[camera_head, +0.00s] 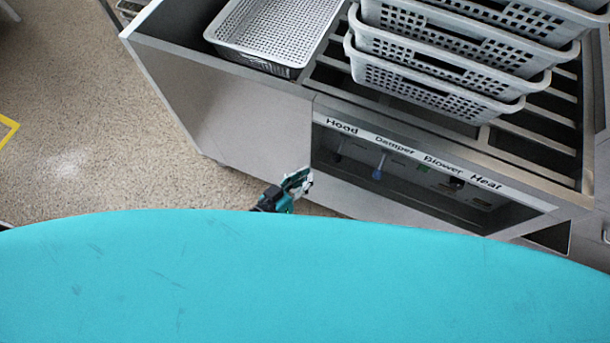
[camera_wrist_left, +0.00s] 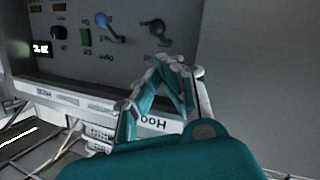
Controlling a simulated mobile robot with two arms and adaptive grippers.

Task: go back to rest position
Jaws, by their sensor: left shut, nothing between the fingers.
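My left gripper (camera_head: 297,183) is teal and dark with pale fingertips. In the head view it shows just beyond the large teal surface that fills the lower part, in front of the metal unit (camera_head: 225,115). It is shut and empty. In the left wrist view its fingers (camera_wrist_left: 168,72) appear in front of the control panel (camera_wrist_left: 70,40), which has knobs and a green button. I cannot tell the exact gap to the panel, but no contact shows. My right gripper is not in view.
A perforated grey basket (camera_head: 275,28) lies at the unit's top left. Several similar baskets (camera_head: 435,85) are stacked on the slatted top to the right. The front strip (camera_head: 410,150) reads Hood, Damper, Blower, Heat. Speckled floor (camera_head: 85,130) is open at the left.

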